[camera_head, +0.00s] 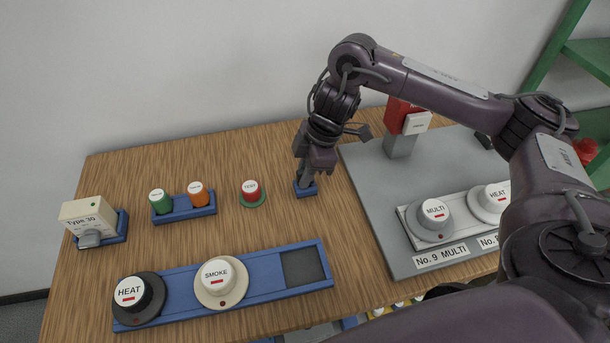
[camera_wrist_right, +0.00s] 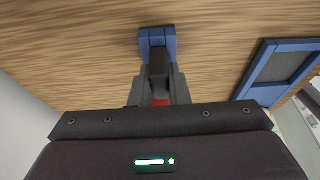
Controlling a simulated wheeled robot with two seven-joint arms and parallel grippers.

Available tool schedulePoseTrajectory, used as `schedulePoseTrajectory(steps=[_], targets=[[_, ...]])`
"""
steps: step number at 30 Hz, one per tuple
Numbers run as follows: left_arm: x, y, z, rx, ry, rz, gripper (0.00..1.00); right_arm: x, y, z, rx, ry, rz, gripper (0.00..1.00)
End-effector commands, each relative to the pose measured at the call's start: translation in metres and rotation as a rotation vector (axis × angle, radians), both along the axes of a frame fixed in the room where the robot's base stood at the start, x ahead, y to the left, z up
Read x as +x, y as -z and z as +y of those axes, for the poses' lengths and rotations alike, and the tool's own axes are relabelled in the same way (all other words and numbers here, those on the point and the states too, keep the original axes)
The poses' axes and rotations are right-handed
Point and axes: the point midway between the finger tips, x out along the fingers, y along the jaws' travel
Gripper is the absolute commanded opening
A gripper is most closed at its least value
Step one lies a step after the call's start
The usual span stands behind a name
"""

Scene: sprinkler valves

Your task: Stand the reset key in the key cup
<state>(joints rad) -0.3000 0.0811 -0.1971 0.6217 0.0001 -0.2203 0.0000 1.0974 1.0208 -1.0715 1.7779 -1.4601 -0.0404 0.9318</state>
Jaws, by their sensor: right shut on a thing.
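The small blue key cup (camera_head: 306,190) sits on the wooden table, left of the grey board; it also shows at the top middle of the wrist view (camera_wrist_right: 157,36). My right gripper (camera_head: 306,177) points down right over the cup. It is shut on the reset key, a dark grey piece (camera_wrist_right: 158,66) between the fingers, with a bit of red at the near end. The key's far end meets the cup in the wrist view; whether it is inside the cup or just above, I cannot tell. The fingers hide most of the key. My left gripper is out of view.
A blue holder (camera_head: 184,212) carries green and orange caps. A long blue tray (camera_head: 262,275) holds HEAT and SMOKE heads. The grey board (camera_head: 372,190) on the right carries detectors and a red box (camera_head: 400,112).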

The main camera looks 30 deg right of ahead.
Motion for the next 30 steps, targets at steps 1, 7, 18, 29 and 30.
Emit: schedulePoseTrajectory(steps=[1,7,18,29,30], targets=[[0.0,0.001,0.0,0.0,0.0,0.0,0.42,0.0,0.001,0.0,0.001,0.0,0.0,0.0],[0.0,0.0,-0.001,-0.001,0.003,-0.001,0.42,0.0,0.0,0.0,0.001,0.0,-0.001,0.0],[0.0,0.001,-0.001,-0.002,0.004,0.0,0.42,0.0,0.004,0.0,0.0,0.001,0.0,0.37],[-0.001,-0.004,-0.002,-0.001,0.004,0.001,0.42,0.001,-0.009,-0.003,-0.001,0.001,-0.005,0.37],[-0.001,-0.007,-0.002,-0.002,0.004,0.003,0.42,0.0,-0.015,-0.005,-0.002,0.001,-0.004,0.37]])
